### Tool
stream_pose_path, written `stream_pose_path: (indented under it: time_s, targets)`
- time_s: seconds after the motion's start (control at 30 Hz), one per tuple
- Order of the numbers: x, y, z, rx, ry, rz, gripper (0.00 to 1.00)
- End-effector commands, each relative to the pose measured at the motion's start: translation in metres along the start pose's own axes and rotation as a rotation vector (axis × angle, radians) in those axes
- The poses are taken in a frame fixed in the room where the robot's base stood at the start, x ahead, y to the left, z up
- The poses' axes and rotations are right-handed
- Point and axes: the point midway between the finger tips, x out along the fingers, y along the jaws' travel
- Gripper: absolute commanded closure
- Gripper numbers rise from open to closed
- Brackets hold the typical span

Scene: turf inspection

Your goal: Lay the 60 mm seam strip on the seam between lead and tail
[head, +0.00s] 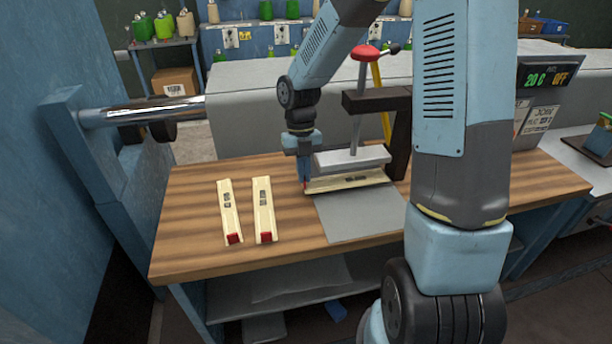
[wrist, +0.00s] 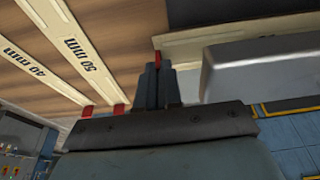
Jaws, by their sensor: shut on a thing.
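My gripper (head: 305,186) is shut on the red end tab of a cream strip (head: 347,181) at the press. In the wrist view the fingertips (wrist: 157,68) pinch the red tab, and the strip (wrist: 190,46) runs off to the right. Its size label cannot be read. The strip lies along the back edge of a grey sheet (head: 362,220), below and in front of the grey press plate (head: 350,158). I cannot make out the seam, or whether the strip touches the sheet.
Two other strips lie left on the wooden bench (head: 190,250): the 40 mm strip (wrist: 35,62) and the 50 mm strip (wrist: 85,55). The press's dark frame (head: 398,135) and red-knobbed handle (head: 365,53) stand close to my arm. The front left bench is clear.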

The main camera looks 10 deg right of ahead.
Motion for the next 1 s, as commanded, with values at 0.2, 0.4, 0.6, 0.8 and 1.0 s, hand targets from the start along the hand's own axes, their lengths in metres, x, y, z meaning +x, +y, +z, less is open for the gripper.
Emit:
stream_pose_path:
  time_s: [0.2, 0.4, 0.6, 0.8, 1.0]
  targets:
    - [-0.004, 0.000, 0.017, 0.000, -0.001, 0.000, 1.00]
    - [0.005, 0.000, 0.020, -0.001, 0.001, 0.000, 1.00]
    - [0.010, 0.000, 0.022, -0.001, 0.000, 0.000, 1.00]
    - [0.011, -0.001, 0.022, 0.001, -0.001, 0.000, 1.00]
    - [0.011, -0.001, 0.022, 0.001, -0.001, 0.000, 1.00]
